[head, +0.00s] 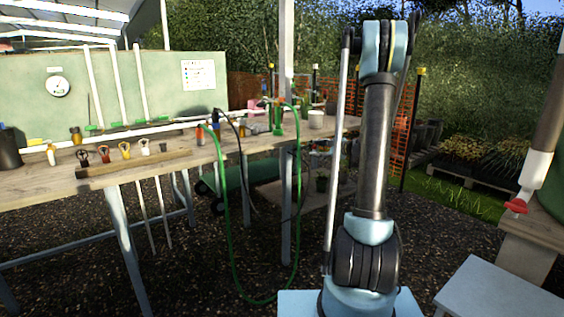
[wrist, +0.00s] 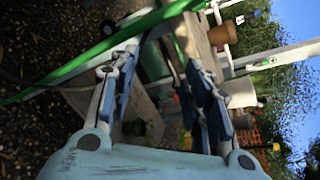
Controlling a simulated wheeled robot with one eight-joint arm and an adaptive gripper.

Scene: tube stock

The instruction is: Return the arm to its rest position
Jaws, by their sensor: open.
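My arm (head: 376,140) stands upright at the centre right of the head view, on my light blue base. The bend at its top shows; my gripper cannot be made out there. In the wrist view my gripper (wrist: 160,62) has its two blue-padded fingers spread apart, with nothing held between them. A green hose (wrist: 85,62) runs diagonally by the left fingertip; I cannot tell whether it touches.
A wooden bench (head: 110,179) with tube fittings (head: 124,150) runs along the left. A pale blue stand (head: 495,290) and a pipe with a red tap (head: 515,206) are at the right.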

